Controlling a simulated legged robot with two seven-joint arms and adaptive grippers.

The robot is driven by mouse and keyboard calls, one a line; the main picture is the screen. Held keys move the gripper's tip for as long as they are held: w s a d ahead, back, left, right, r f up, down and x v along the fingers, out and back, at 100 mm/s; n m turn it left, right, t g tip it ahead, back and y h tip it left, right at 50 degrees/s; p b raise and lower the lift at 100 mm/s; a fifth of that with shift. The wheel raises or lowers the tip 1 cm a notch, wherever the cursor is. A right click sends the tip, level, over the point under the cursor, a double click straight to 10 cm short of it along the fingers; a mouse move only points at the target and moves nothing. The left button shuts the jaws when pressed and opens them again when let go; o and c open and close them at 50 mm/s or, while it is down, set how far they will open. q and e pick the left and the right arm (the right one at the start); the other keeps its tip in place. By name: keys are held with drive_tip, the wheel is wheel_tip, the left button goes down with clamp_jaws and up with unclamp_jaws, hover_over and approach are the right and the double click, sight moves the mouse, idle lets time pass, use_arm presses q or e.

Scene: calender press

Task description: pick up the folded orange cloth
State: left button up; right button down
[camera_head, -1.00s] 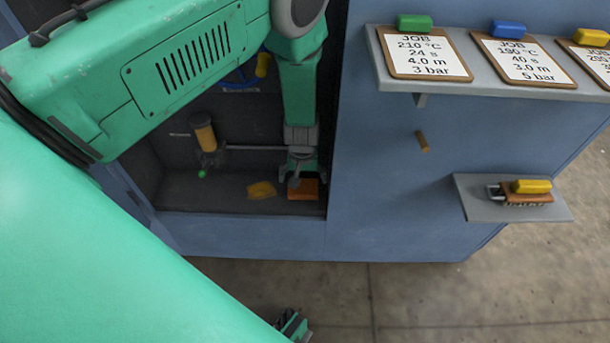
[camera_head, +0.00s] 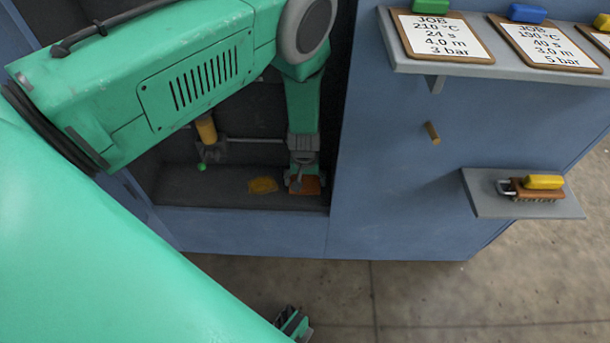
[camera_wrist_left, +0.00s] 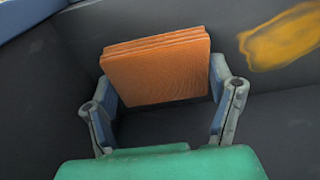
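The folded orange cloth (camera_head: 306,188) lies on the dark floor of the recess in the blue machine, near its right wall. In the left wrist view the cloth (camera_wrist_left: 158,72) is a neat stack of several layers. My left gripper (camera_head: 303,184) points down over it. In the left wrist view the two fingers of this gripper (camera_wrist_left: 163,98) stand at opposite side edges of the cloth, with their pads against it and no clear gap. The cloth still looks low, at the recess floor.
A yellow stain (camera_head: 263,185) marks the recess floor left of the cloth. A yellow cylinder (camera_head: 206,130) and a thin bar stand behind. The blue front lip (camera_head: 240,228) and right wall border the recess. A shelf (camera_head: 480,205) on the right holds a brush.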

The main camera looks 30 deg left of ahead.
sight(306, 182)
use_arm(q)
drive_tip(key=shift+d, duration=0.3)
use_arm(e)
drive_tip(key=shift+d, duration=0.3)
use_arm(q)
drive_tip(key=shift+s+r, duration=0.1)
drive_tip(key=shift+r, duration=0.1)
drive_tip(key=shift+r+p, duration=0.2)
drive_tip(key=shift+p, duration=0.15)
wheel_tip(306, 182, up, 7)
drive_tip(key=p, duration=0.3)
drive_tip(key=shift+s, duration=0.15)
drive_tip(key=s+d+p, duration=0.2)
drive_tip(key=s+d, duration=0.3)
drive_tip(key=s, duration=0.3)
drive_tip(key=s+d+p, duration=0.1)
drive_tip(key=s+d, duration=0.4)
drive_tip(key=s, duration=0.3)
drive_tip(key=shift+s+d+f+p, duration=0.15)
drive_tip(key=shift+s+f+p, duration=0.2)
drive_tip(key=shift+f+p, duration=0.05)
use_arm(e)
wheel_tip(306, 182, up, 7)
drive_tip(key=shift+r, duration=0.2)
drive_tip(key=shift+a, duration=0.1)
